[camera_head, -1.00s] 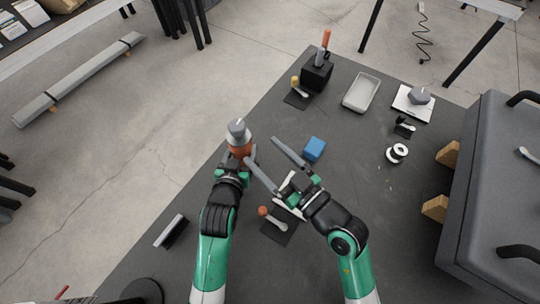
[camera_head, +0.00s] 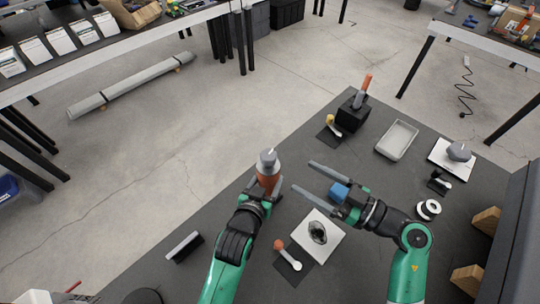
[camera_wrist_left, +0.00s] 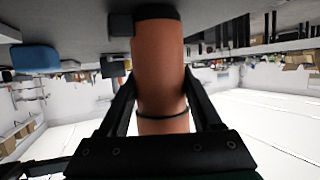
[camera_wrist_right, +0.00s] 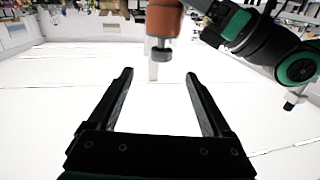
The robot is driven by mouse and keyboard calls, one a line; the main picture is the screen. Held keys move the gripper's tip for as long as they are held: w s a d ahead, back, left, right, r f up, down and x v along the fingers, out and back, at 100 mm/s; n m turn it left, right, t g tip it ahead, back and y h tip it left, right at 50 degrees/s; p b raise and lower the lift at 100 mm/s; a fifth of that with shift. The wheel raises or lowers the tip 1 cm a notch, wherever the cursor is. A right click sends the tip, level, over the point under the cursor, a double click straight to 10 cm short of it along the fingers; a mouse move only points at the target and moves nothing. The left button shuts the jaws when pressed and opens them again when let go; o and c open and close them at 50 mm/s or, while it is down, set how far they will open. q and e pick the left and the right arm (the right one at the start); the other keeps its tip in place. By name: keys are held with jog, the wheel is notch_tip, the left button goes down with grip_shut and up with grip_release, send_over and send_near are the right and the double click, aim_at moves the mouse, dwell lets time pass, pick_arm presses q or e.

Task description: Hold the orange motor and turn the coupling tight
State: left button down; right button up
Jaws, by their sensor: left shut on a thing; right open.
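The orange motor (camera_head: 267,182) is upright in my left gripper (camera_head: 267,190), whose fingers close on its sides. The left wrist view shows the orange body (camera_wrist_left: 160,65) between the fingers. A grey coupling (camera_head: 268,160) with a thin pin sits on top of the motor. How tight it is cannot be told. My right gripper (camera_head: 298,176) is open and empty, with its fingers pointing left toward the motor and coupling, apart from them. In the right wrist view, the coupling (camera_wrist_right: 159,54) shows beyond and between the open fingertips (camera_wrist_right: 157,77), below the motor.
A white plate (camera_head: 302,248) with a dark round piece lies in front of the right gripper. A blue block (camera_head: 340,191) shows beside that gripper, partly hidden. A black block (camera_head: 352,116), grey tray (camera_head: 397,140) and white ring (camera_head: 428,209) stand farther back and right.

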aim_at(276, 160)
jog(key=x, duration=1.2)
jog(key=shift+d, duration=0.1)
grip_shut()
